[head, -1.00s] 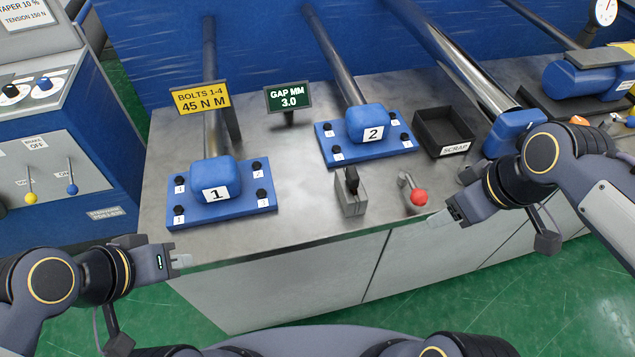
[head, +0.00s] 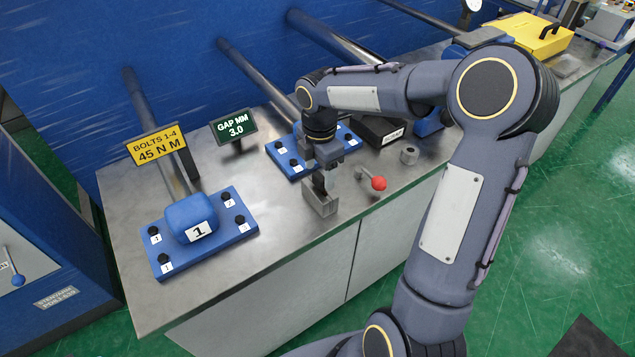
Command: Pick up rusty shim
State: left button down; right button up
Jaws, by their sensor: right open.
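I cannot make out a rusty shim in the head view. My right gripper (head: 327,172) points down over the bench, open, close above a small grey block (head: 320,205) with a dark upright piece (head: 319,183) in it. I cannot tell whether the fingers touch that piece. Block 2's blue base plate (head: 285,158) is just behind the gripper and partly hidden by my right arm. Blue block 1 (head: 190,215) sits on its bolted plate at the left. My left gripper is out of view.
A red-knobbed lever (head: 378,183) and a grey ring (head: 409,156) stand right of the gripper. The black scrap tray (head: 372,132) is behind, partly covered by my arm. A gap sign (head: 234,127) and yellow bolts sign (head: 157,146) stand behind. The bench (head: 270,215) between block 1 and the grey block is clear.

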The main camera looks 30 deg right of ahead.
aim_at(320, 189)
jog(key=shift+f, duration=1.3)
jog(key=c, duration=1.1)
